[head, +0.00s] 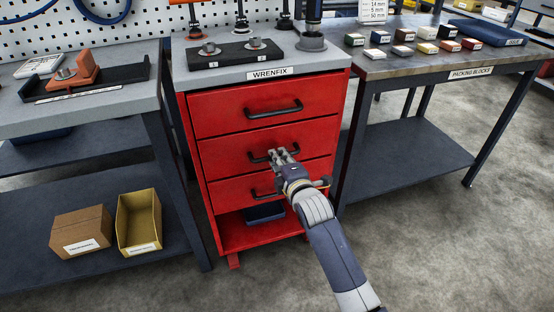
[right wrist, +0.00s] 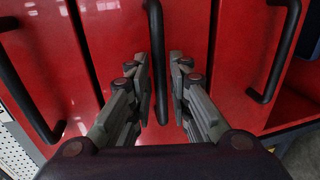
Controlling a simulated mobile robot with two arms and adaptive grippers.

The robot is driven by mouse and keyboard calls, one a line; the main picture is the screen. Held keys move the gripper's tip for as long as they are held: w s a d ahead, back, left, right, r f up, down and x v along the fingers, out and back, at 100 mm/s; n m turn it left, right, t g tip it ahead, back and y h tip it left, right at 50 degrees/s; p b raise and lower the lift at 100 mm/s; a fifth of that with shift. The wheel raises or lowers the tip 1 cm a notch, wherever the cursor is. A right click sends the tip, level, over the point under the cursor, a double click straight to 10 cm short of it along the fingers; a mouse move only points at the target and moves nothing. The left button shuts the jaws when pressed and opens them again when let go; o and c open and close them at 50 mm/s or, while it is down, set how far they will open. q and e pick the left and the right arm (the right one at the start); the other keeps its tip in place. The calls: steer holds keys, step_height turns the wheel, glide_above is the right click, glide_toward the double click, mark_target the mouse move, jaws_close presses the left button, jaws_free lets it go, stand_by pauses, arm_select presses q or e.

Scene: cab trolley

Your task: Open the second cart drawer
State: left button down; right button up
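The red cart (head: 217,205) has three drawers stacked above an open bottom bay. The second drawer (head: 225,156) is the middle one and looks shut, with a black bar handle (head: 258,159). My right gripper (head: 282,153) is at this handle and covers part of it. In the right wrist view, the two fingers of my right gripper (right wrist: 161,62) stand on either side of the handle (right wrist: 157,40), with a small gap to it on each side. The gripper is open around the bar. My left gripper is not in view.
The top drawer (head: 225,112) and third drawer (head: 225,193) are shut, with handles above and below mine. Tools and a black tray (head: 232,54) stand on the cart top. Workbenches flank the cart at left (head: 120,108) and right (head: 420,66). The floor ahead is clear.

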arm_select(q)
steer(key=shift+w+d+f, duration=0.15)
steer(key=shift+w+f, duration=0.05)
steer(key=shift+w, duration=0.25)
arm_select(e)
steer(key=shift+x, duration=1.15)
jaws_close()
